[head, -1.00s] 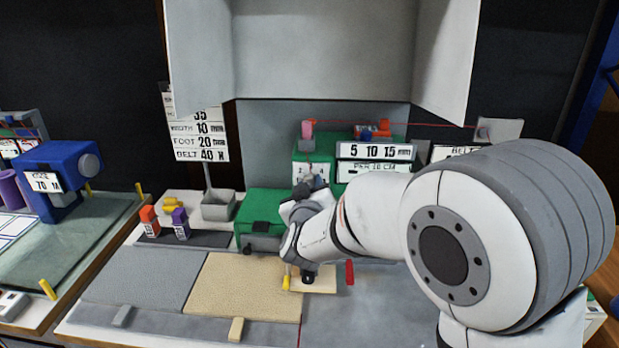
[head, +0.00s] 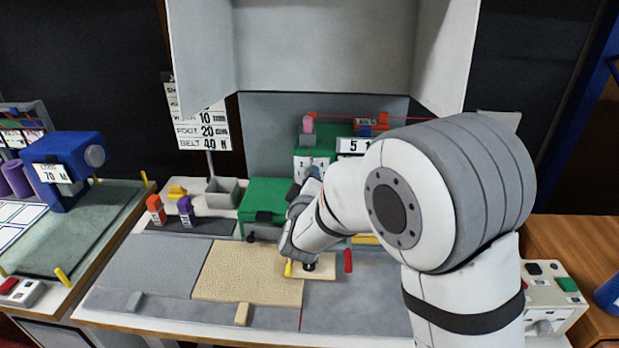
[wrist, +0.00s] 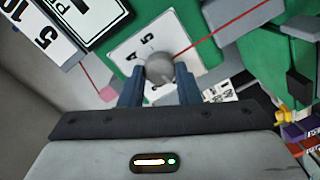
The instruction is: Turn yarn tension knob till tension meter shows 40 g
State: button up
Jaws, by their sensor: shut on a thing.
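The round grey knob (wrist: 159,68) sits on a white dial plate with black marks on a green machine face. In the wrist view my gripper (wrist: 160,78) has one dark finger on each side of the knob, shut on it. In the head view my gripper (head: 311,182) is at the white dial plate (head: 303,163) of the green machine (head: 308,140), and the knob is hidden behind it. A thin red yarn (wrist: 215,40) runs past the knob.
A green box (head: 265,197) and a grey bin (head: 222,190) are left of my gripper. Below lie a tan rug piece (head: 245,270) and a grey mat (head: 150,262). A grey hood (head: 320,45) hangs above.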

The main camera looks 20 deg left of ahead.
dwell(0.4)
jog(key=o, duration=1)
jog(key=shift+c, duration=0.2)
jog(key=v, duration=0.7)
jog(key=shift+s+b, duration=0.4)
jog(key=shift+d+r, duration=0.1)
